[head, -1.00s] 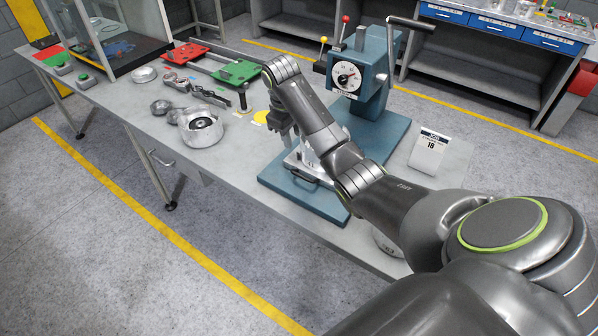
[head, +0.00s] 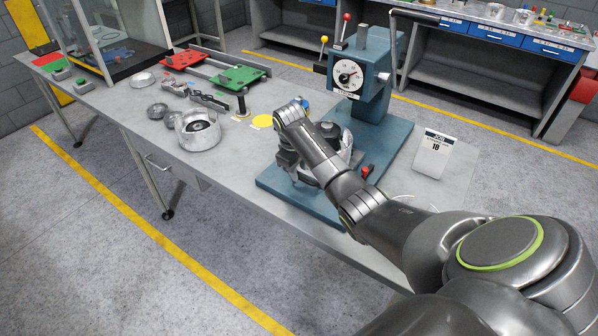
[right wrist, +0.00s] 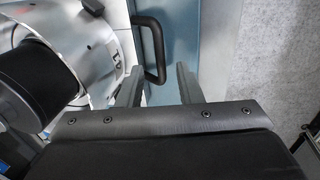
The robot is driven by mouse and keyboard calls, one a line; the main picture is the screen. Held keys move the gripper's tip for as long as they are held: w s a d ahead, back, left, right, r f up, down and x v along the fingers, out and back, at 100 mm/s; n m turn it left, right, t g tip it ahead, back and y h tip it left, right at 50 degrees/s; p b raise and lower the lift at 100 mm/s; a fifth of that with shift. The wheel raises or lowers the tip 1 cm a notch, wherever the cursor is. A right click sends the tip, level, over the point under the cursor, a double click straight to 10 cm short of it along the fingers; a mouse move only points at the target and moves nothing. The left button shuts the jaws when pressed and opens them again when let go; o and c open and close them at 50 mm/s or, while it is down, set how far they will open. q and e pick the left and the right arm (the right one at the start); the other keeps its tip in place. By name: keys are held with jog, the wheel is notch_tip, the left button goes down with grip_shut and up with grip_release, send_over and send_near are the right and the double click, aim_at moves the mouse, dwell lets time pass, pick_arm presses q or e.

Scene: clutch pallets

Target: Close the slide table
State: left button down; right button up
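The teal press (head: 372,75) stands on its teal base plate (head: 393,150) on the bench. A silver round housing (head: 345,155) sits at the press, partly behind my right arm; the slide table under it is mostly hidden there. My right gripper (head: 287,160) is at the front of the press, low beside the housing. In the right wrist view a black bar handle (right wrist: 160,50) shows beside a silver part (right wrist: 112,45). My right gripper's fingers (right wrist: 159,72) are apart, with the handle's near end between or just beyond them; contact cannot be told. My left gripper is out of view.
A silver pot (head: 198,138), small metal parts and a dark post (head: 242,102) stand to the left on the bench. Red (head: 184,58) and green (head: 238,76) plates lie behind them. A calendar card (head: 433,152) stands right of the press. A red knob (head: 366,171) is near my forearm.

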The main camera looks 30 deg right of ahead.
jog(key=shift+w+d+f, duration=0.1)
jog(key=shift+d+f, duration=0.1)
jog(key=shift+f, duration=0.95)
grip_shut()
